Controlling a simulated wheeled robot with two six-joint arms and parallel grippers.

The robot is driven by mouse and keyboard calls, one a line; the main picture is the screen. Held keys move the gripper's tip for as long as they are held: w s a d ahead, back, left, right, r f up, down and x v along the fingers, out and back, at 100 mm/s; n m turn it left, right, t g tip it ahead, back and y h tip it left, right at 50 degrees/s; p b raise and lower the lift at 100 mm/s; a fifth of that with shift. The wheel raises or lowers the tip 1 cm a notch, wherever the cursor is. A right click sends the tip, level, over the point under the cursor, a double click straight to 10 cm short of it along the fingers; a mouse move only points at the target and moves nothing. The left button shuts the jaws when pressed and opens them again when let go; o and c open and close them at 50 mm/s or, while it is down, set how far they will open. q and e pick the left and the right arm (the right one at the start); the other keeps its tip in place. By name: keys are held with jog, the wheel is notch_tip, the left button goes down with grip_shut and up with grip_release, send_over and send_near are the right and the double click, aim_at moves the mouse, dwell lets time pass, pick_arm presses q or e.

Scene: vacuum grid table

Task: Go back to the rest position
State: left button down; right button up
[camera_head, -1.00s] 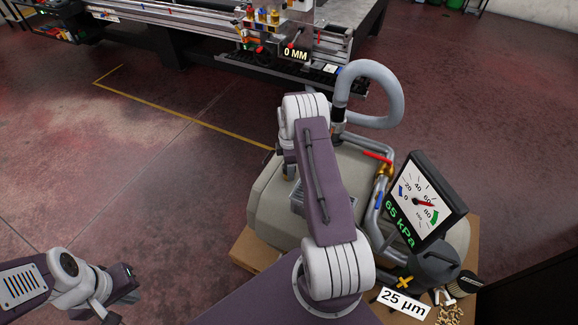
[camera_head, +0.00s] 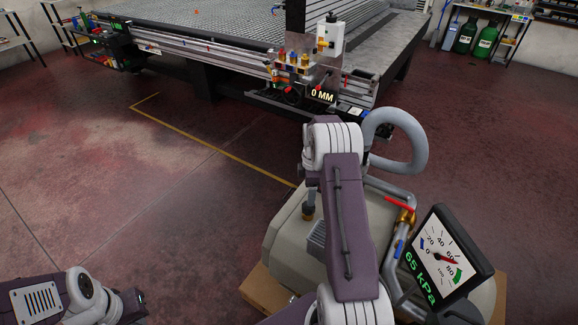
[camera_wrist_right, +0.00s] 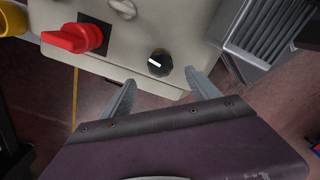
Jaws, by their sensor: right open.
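My right arm reaches forward over the pump in the head view, and its gripper is hidden there behind the arm. In the right wrist view my right gripper (camera_wrist_right: 163,90) is open and empty, with its two fingers spread apart. Beyond the fingertips is a beige panel (camera_wrist_right: 115,45) with a red switch (camera_wrist_right: 76,39) and a black knob (camera_wrist_right: 159,62) with a white mark. The knob shows between the fingertips in the picture, with nothing gripped. Part of my left arm shows at the lower left of the head view; its gripper is not visible.
The beige vacuum pump (camera_head: 290,235) carries a grey hose (camera_head: 417,150), a red-handled valve (camera_head: 400,206) and a gauge (camera_head: 443,255) reading 65 kPa. Open floor (camera_head: 120,190) lies left.

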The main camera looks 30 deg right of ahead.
jog(key=s+a+r+n+t+p, duration=0.2)
jog(key=a+r+p, duration=0.4)
jog(key=a+r, duration=1.15)
jog(key=s+a+f+m, duration=0.1)
jog(key=s+a+m, duration=0.1)
jog(key=s+m, duration=0.5)
jog(key=s+a+m+p, duration=0.1)
jog(key=s+a+m, duration=0.1)
jog(key=s+m, duration=0.5)
jog(key=s, duration=0.3)
jog(key=shift+a+f+m+g, duration=0.15)
jog(key=shift+f+m+g, duration=0.25)
